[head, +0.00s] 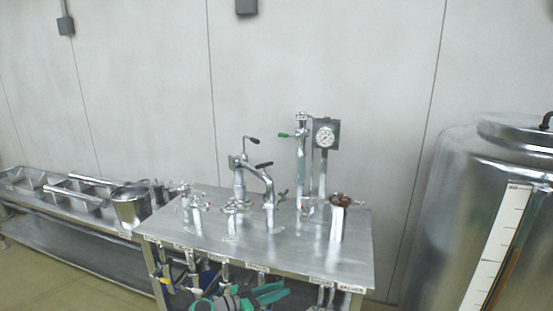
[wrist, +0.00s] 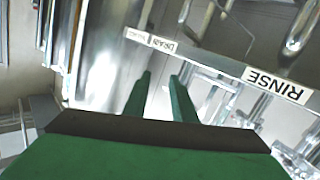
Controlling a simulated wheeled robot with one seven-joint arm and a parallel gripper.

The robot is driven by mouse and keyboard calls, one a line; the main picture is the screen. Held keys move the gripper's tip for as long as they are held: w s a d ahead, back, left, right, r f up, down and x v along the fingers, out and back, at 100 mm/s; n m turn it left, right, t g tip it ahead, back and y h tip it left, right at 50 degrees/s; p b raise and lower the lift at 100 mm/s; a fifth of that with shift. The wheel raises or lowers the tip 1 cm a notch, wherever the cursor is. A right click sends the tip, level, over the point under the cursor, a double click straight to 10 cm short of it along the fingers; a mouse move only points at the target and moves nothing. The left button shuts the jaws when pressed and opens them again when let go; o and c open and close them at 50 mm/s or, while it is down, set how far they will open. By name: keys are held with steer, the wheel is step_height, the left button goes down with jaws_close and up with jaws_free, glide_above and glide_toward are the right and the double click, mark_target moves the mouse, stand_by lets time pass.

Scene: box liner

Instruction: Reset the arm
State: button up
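My gripper (wrist: 160,78) shows in the wrist view as two green fingers with a gap between their tips. Nothing is held between them. In the head view, green and dark parts of my arm show at the bottom middle, in front of the steel table (head: 325,262). The table's edge and its "RINSE" label (wrist: 276,85) appear close to the gripper in the wrist view, upside down. Whether the fingers touch anything there I cannot tell.
Taps and valves (head: 268,200), a pressure gauge (head: 324,137) and an upright metal cylinder (head: 337,222) stand on the table. Pipes and valves hang below its front edge. A steel bucket (head: 131,207) and long bench (head: 60,220) are left; a large tank (head: 455,220) is right.

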steer(key=s+d+f+n+t+y, duration=0.1)
steer(key=s+f+n+y, duration=0.2)
steer(key=s+f, duration=0.55)
steer(key=s+d+f+n+t+y, duration=0.1)
steer(key=s+f+n+y, duration=0.2)
steer(key=f, duration=1)
steer(key=s+a+f+n+y, duration=0.15)
steer(key=s+f, duration=0.25)
steer(key=s, duration=0.4)
steer(key=s+f+n+y, duration=0.2)
steer(key=s+f+y, duration=0.15)
steer(key=s, duration=0.45)
steer(key=s+a+r+n+t+y, duration=0.1)
steer(key=s+r, duration=0.2)
steer(key=s, duration=0.5)
steer(key=s+a+r+t+y, duration=0.1)
steer(key=s+r+y, duration=0.1)
steer(key=s, duration=0.7)
steer(key=s+r+t, duration=0.1)
steer(key=s+r, duration=0.5)
steer(key=r, duration=0.4)
steer(key=s+d+r+t, duration=0.1)
steer(key=s+r+t, duration=0.1)
steer(key=s+r, duration=0.5)
step_height(320, 180, up, 4)
steer(key=shift+f+m, duration=0.25)
steer(key=shift+m, duration=0.1)
